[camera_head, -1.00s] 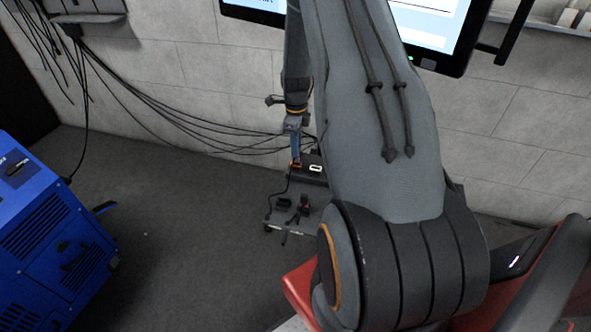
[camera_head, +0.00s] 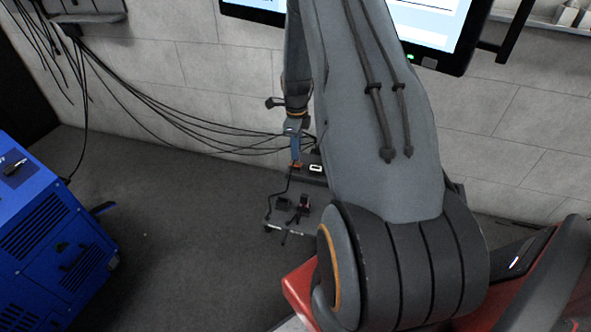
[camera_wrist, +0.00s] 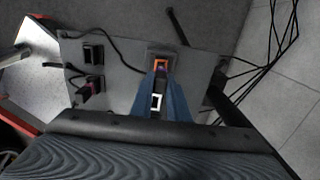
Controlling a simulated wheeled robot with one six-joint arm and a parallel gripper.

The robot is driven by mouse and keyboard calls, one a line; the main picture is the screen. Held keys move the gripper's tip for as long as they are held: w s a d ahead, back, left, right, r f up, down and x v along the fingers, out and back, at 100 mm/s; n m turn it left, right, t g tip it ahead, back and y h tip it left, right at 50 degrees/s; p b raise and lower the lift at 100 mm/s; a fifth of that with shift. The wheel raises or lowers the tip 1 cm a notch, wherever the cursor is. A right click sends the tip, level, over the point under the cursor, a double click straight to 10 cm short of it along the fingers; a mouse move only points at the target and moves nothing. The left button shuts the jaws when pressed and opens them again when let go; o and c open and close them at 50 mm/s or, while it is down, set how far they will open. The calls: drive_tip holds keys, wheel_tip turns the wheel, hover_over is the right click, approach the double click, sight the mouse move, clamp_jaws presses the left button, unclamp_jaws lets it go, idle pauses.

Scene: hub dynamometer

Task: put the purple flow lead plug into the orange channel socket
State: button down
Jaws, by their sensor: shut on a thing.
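My gripper (camera_wrist: 160,74) has its blue fingers closed together, tips at the orange channel socket (camera_wrist: 161,62) in the wrist view. In the head view my gripper (camera_head: 295,162) is far off, with its tips at the orange-rimmed socket (camera_head: 295,166). The purple flow lead plug is mostly hidden between the fingertips; its colour and how deep it sits cannot be made out. A black lead (camera_wrist: 124,58) runs from the fingertips to the left. A white-rimmed socket (camera_wrist: 156,102) shows between the fingers, nearer the wrist.
A grey panel (camera_wrist: 115,52) carries a black block (camera_wrist: 92,53) and a dark block with a reddish part (camera_wrist: 90,88). Black cables (camera_wrist: 285,50) hang at the right. A blue machine (camera_head: 60,240) stands far left in the head view. Open floor lies between.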

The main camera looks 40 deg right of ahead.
drive_tip(key=shift+f+b, duration=0.45)
drive_tip(key=shift+f, duration=0.5)
drive_tip(key=c, duration=1.6)
unclamp_jaws()
drive_tip(key=shift+r, duration=0.1)
wheel_tip(320, 180, up, 7)
drive_tip(key=shift+r, duration=0.35)
